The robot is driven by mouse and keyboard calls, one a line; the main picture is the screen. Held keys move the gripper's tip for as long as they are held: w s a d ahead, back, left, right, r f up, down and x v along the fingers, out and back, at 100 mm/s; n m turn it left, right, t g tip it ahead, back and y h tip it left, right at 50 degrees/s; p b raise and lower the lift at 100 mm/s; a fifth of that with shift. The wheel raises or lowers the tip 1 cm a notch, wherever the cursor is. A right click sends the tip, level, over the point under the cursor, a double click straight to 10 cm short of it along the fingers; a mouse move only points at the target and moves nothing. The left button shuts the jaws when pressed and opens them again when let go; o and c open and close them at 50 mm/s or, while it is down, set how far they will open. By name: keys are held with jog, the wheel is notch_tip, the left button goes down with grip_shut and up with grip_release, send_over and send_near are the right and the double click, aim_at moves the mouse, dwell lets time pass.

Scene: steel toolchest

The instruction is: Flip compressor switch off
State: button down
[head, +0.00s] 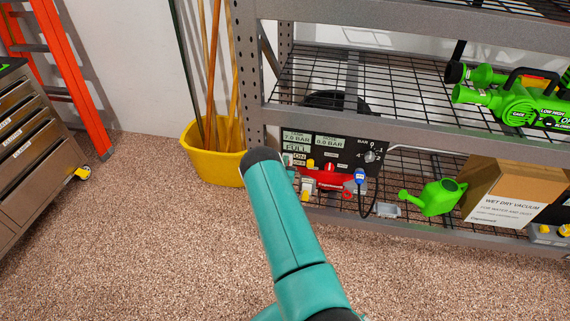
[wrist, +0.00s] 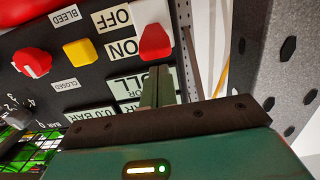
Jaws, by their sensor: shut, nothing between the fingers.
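The compressor (head: 335,150) stands on the lower rack shelf, with a dark panel facing me. In the wrist view its panel (wrist: 60,85) appears upside down. The red switch (wrist: 155,41) sits on a white plate beside the OFF label (wrist: 115,17) and the ON label (wrist: 124,48). Its red lever lies level with ON. My gripper (wrist: 160,70) is shut and empty, its fingertips just below the red lever in the picture. I cannot tell whether they touch it. My arm hides the gripper in the head view.
Beside the switch are a yellow button (wrist: 80,52) and a red knob (wrist: 32,62). A perforated rack post (wrist: 275,60) stands close at right in the wrist view. A yellow bucket (head: 215,165) is left of the rack; a green watering can (head: 437,197) is on the shelf.

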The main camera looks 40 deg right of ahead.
jog(key=shift+s+a+f, duration=0.1)
jog(key=shift+s+f, duration=0.05)
jog(key=shift+f, duration=0.3)
jog(key=shift+s+a+f+t+h, duration=0.15)
jog(key=shift+a+f+t+h, duration=0.1)
jog(key=shift+f+t+h, duration=0.3)
dwell(0.3)
jog(key=f, duration=0.1)
jog(key=f+h, duration=0.1)
jog(key=f+t, duration=0.1)
jog(key=shift+s+a+f, duration=0.15)
jog(key=shift+s+a, duration=0.1)
jog(key=shift+a, duration=0.05)
dwell(0.4)
